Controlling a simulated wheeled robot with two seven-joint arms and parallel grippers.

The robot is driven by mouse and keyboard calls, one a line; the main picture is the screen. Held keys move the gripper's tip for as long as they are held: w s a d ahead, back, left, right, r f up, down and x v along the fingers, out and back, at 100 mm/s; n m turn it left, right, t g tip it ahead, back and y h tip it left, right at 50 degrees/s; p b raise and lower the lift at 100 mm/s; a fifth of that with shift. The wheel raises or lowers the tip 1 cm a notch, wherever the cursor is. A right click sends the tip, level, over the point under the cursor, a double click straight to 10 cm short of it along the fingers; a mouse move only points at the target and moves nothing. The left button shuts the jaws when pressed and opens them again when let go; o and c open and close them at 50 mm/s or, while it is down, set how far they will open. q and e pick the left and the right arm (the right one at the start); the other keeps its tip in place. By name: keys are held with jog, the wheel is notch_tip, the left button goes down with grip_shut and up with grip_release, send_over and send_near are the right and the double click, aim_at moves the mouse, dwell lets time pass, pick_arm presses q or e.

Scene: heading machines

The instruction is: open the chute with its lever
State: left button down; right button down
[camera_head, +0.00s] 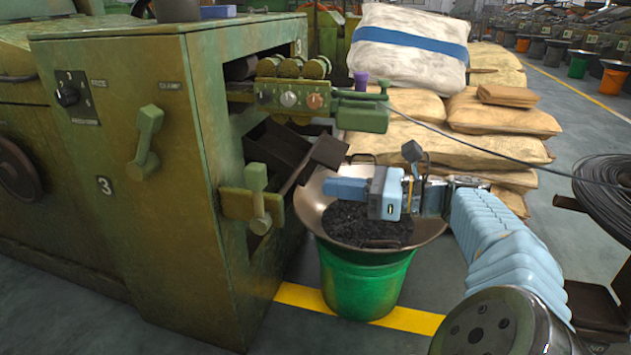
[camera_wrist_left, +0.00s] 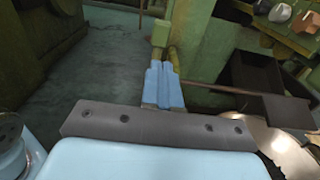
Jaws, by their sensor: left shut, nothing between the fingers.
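The chute (camera_head: 275,148) is a dark open trough in the side of the green machine; it also shows in the left wrist view (camera_wrist_left: 255,72). Below it is a green upright lever handle (camera_head: 256,177) on a bracket. A dark rod slants up from near it to a dark square block (camera_head: 328,152). My left gripper (camera_head: 328,187) is shut and empty, its blue fingers pointing left at the handle with a gap in the head view. In the left wrist view its fingertips (camera_wrist_left: 160,68) overlap the handle's lower part, so contact is unclear. My right gripper is out of view.
A wide metal pan (camera_head: 432,226) of dark pieces rests on a green bucket (camera_head: 362,282) under my left gripper. Control knobs (camera_head: 289,98) stick out above. Another green lever (camera_head: 145,145) is on the machine's front. Sacks (camera_head: 500,115) are stacked behind.

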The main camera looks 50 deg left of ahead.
pick_arm(q)
jog(key=shift+v, duration=1.35)
jog(key=shift+s+f, duration=0.1)
